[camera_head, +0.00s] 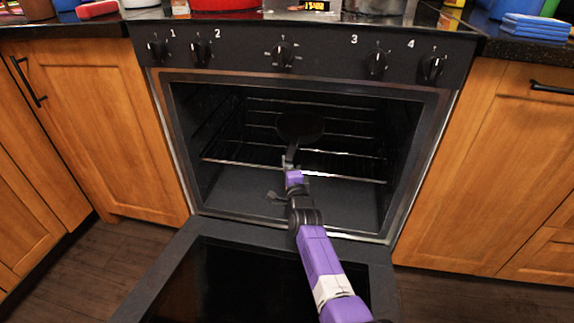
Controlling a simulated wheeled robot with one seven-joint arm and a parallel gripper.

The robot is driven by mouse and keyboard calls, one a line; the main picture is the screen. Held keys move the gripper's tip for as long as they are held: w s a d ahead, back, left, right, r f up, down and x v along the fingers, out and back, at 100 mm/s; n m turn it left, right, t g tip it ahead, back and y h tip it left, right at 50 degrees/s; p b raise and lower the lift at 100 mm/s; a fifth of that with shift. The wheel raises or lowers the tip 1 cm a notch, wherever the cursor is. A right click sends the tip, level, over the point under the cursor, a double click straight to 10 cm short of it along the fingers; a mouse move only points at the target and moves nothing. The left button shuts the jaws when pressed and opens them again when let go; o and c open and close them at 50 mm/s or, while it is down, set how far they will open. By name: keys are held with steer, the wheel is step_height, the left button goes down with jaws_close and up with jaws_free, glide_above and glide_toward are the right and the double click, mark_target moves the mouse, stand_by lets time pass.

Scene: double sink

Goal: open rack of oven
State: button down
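The oven (283,55) stands open, with its door (215,235) folded down flat in front. A wire rack (225,162) spans the cavity at mid height, its bright front bar near the opening. A second set of bars shows higher and farther back. A dark round shape, which looks like a pan (300,125), is above the rack, with a narrow part toward me. My purple and black arm reaches in over the door. My gripper (290,163) is at the rack's front bar, near its middle. Its fingers are small and dark; contact and opening cannot be made out.
Wooden cabinets flank the oven at left (110,130) and right (490,170). A red pot (222,4) and other items stand on the stove top. Blue sponges (535,27) lie on the right counter. The cavity floor (235,195) below the rack looks clear.

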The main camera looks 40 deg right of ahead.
stand_by(0.6)
steer(key=s+a+p, duration=1.5)
steer(key=a+p, duration=0.3)
steer(key=a, duration=0.2)
steer(key=shift+s+p, duration=0.3)
steer(key=shift+s, duration=0.05)
steer(key=c, duration=1.8)
jaws_free()
steer(key=shift+o, duration=0.2)
